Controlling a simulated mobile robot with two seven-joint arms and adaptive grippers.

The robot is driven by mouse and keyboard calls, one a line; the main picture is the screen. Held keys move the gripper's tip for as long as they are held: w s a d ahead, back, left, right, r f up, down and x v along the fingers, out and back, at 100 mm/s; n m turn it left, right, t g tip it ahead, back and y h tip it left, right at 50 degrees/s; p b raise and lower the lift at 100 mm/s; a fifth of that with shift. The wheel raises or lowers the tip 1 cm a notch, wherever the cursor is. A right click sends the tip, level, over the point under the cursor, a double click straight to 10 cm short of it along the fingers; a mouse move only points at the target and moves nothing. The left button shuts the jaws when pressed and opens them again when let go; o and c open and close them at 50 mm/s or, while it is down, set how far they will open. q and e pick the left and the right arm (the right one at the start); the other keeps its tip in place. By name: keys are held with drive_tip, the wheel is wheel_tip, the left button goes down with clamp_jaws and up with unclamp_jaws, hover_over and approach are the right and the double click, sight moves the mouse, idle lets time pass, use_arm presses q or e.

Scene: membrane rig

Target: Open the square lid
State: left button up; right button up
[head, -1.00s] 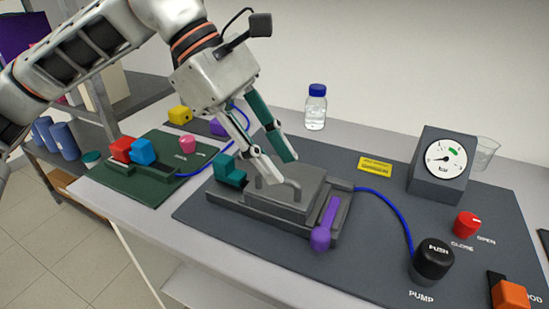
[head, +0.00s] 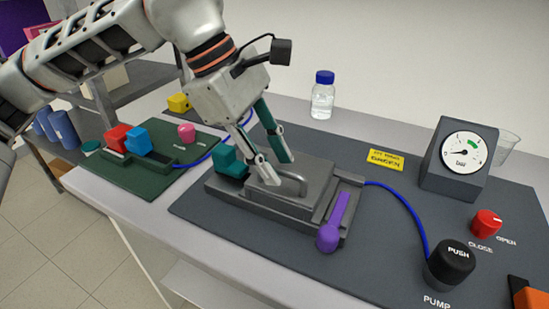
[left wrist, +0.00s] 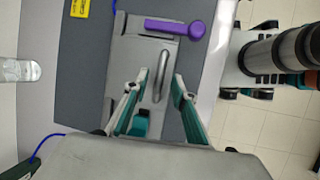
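The square lid (head: 302,173) is a grey plate with a raised bar handle (head: 291,184), seated on the stepped grey rig. A purple lever (head: 335,225) lies along the rig's right side, and a teal block (head: 231,163) sits at its left end. My left gripper (head: 278,172) is open and empty, with its fingertips low over the lid by the handle. In the left wrist view the handle (left wrist: 160,76) lies between the lines of the open fingers (left wrist: 156,92), at or just beyond their tips. Contact cannot be told. My right gripper is not in view.
A black pump button (head: 450,262), a red knob (head: 487,223) and a gauge (head: 460,160) stand right of the rig. A blue tube (head: 408,215) runs from rig to pump. A capped bottle (head: 322,97) stands behind. A green board (head: 145,178) with coloured blocks lies left.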

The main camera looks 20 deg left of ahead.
use_arm(q)
clamp_jaws()
